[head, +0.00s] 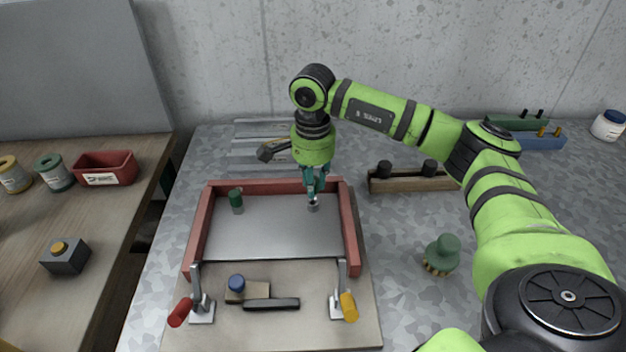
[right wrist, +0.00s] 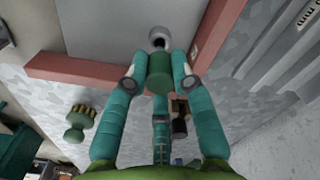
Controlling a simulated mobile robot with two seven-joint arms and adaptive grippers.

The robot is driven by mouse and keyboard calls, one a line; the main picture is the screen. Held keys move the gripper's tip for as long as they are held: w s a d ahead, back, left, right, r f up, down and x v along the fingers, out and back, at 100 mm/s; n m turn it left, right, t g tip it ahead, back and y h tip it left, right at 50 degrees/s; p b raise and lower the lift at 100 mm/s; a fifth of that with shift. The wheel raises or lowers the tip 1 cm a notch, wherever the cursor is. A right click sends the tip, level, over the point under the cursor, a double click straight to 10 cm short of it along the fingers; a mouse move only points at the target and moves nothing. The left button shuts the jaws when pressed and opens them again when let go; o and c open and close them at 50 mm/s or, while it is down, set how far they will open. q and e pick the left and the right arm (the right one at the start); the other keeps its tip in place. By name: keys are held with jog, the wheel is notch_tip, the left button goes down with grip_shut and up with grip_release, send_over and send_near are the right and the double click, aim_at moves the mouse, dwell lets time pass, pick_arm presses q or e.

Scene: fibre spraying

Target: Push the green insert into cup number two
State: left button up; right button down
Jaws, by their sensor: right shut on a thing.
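My right gripper (head: 313,190) points down over the right part of the metal plate (head: 270,236) inside the red frame (head: 197,225). Its teal fingers, also in the right wrist view (right wrist: 158,75), are shut on a green insert (right wrist: 158,82). A small grey metal cup (head: 313,207) is right below the fingertips; in the right wrist view the cup (right wrist: 159,36) lies just beyond the insert's end. I cannot tell how far the insert is in it. Another green piece (head: 236,197) stands in a cup at the plate's left. No cup numbers are readable. My left gripper is not in view.
Two toggle clamps with a red handle (head: 180,311) and a yellow handle (head: 348,307) stand at the front. A green-topped brush (head: 442,252) stands right of the frame. The plate's middle is clear.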

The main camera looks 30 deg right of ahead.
jog(key=shift+f+b, duration=1.35)
jog(key=shift+f, duration=0.3)
jog(key=c, duration=1)
grip_release()
jog(key=shift+o, duration=0.2)
jog(key=shift+r, duration=0.1)
notch_tip(320, 180, up, 12)
jog(key=shift+s, duration=0.1)
